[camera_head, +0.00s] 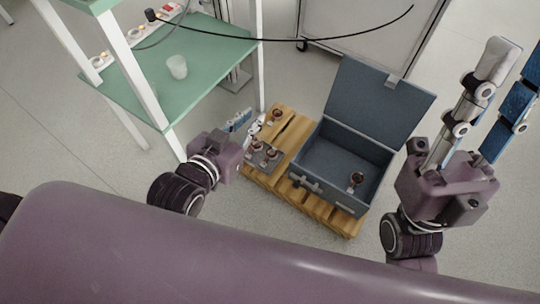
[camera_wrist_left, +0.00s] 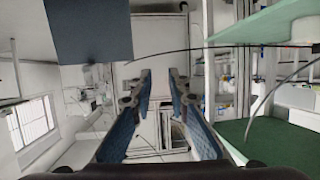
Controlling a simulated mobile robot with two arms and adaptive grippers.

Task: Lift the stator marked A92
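Several small copper-and-dark stators show in the head view. One stator (camera_head: 277,116) stands on the wooden pallet's far left part. Two more, a left one (camera_head: 256,146) and a right one (camera_head: 272,154), sit on a grey tray (camera_head: 262,164). Another stator (camera_head: 356,179) is inside the open blue case (camera_head: 328,160). No A92 mark is readable. My left gripper (camera_head: 247,124) is just left of the pallet, close to the tray; its blue-padded fingers are apart and empty in the left wrist view (camera_wrist_left: 160,112). My right gripper (camera_head: 518,58) is open and empty, right of the case.
The wooden pallet (camera_head: 322,212) carries the tray and case. The case lid (camera_head: 372,105) stands raised at the back. A green-topped table (camera_head: 205,60) with a white cup (camera_head: 177,67) and white posts stands left. A grey cabinet (camera_head: 365,30) is behind.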

